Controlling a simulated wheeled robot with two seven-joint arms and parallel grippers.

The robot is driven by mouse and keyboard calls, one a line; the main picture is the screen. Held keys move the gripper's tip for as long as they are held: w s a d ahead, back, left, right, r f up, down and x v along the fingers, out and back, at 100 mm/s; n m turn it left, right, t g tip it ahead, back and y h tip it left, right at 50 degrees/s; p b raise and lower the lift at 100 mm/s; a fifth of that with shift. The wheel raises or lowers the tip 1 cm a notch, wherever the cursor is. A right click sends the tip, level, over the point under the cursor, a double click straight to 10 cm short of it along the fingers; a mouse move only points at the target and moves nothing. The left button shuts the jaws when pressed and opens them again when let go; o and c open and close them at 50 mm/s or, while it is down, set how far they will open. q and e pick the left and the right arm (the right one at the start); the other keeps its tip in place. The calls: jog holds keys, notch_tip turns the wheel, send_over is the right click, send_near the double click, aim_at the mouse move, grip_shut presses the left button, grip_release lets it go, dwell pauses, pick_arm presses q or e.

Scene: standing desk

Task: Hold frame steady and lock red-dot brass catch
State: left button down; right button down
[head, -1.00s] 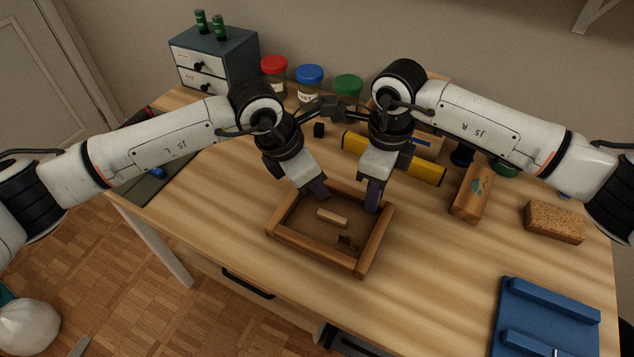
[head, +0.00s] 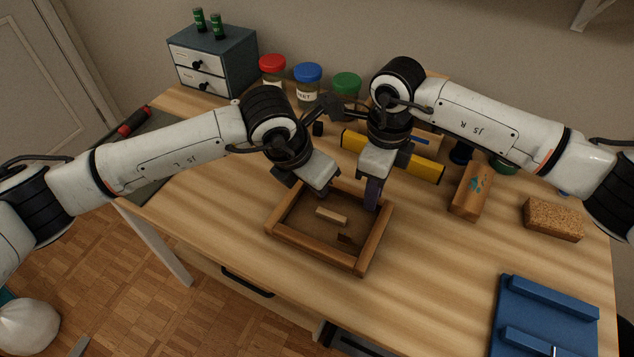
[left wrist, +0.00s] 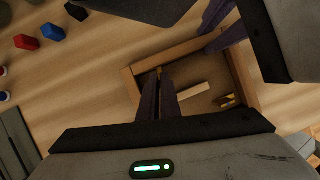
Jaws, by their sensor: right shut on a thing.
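A brown wooden frame (head: 314,256) lies on the desk with its dark backing facing up. In the left wrist view the frame (left wrist: 186,50) fills the middle. A small brass catch (left wrist: 227,100) sits by one rail; another brass bit (left wrist: 159,71) shows at my left fingertips. I make out no red dot. My right gripper (head: 372,200) is shut on the frame's far right rail. My left gripper (left wrist: 158,80) is at the opposite corner. Its fingers are close together; whether they grip the brass bit is unclear. In the head view its wrist hides its fingertips.
A pale wooden strip (head: 332,216) lies on the backing. A yellow bar (head: 425,168) lies behind my right gripper. A wooden block (head: 471,191), a cork-coloured block (head: 552,220) and a blue fixture (head: 545,315) are to the right. Jars (head: 308,85) stand at the back.

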pick_arm(q)
jog(key=c, duration=2.3)
grip_release()
jog(key=shift+o, duration=0.2)
jog(key=v, duration=1.2)
